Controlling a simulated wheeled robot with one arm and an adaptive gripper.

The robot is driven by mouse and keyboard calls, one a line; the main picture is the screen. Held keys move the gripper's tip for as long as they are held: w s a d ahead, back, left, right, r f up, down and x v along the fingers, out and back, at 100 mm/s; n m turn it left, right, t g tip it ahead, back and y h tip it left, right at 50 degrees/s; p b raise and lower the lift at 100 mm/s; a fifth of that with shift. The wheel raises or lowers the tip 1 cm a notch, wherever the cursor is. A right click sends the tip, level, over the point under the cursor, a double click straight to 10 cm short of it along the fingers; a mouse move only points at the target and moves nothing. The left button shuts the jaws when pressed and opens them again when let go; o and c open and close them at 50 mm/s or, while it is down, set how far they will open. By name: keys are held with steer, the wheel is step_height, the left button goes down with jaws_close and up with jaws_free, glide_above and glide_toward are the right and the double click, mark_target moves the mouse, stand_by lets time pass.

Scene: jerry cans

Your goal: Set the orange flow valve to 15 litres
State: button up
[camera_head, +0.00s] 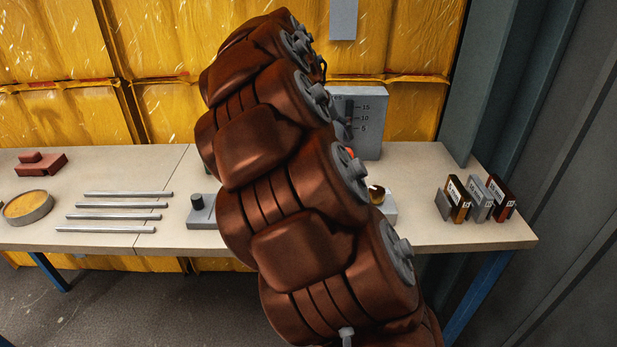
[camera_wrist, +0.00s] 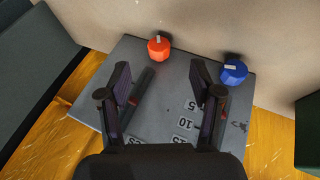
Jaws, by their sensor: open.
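A grey panel (camera_head: 371,122) with the marks 15, 10 and 5 stands at the back of the table, partly behind my arm. In the wrist view the panel (camera_wrist: 155,125) shows a dark gauge strip (camera_wrist: 143,90) beside its number labels. The orange flow valve (camera_wrist: 159,48) is a round knob with a pale marking at the panel's edge. A blue knob (camera_wrist: 234,72) sits to its right. My gripper (camera_wrist: 160,74) is open and empty over the panel, its fingers apart and the orange valve ahead between their lines. The gauge reading is unclear.
Several metal rods (camera_head: 118,206), a round yellow-filled dish (camera_head: 28,207) and a red-brown block (camera_head: 40,164) lie on the left. Small labelled cans (camera_head: 478,200) stand at right. A grey box with a dark knob (camera_head: 202,208) is left of my arm.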

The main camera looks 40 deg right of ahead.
steer(key=s+a+r+n+y+p, duration=0.1)
steer(key=s+a+r+y+p, duration=0.1)
steer(key=s+a+p, duration=0.2)
steer(key=s+a+r+n+y+p, duration=0.1)
steer(key=s+a+p, duration=0.4)
steer(key=s+a, duration=0.5)
steer(key=shift+s+a+r+y, duration=0.2)
steer(key=shift+a+r+y, duration=0.3)
steer(key=shift+a, duration=1.75)
steer(key=shift+f, duration=0.2)
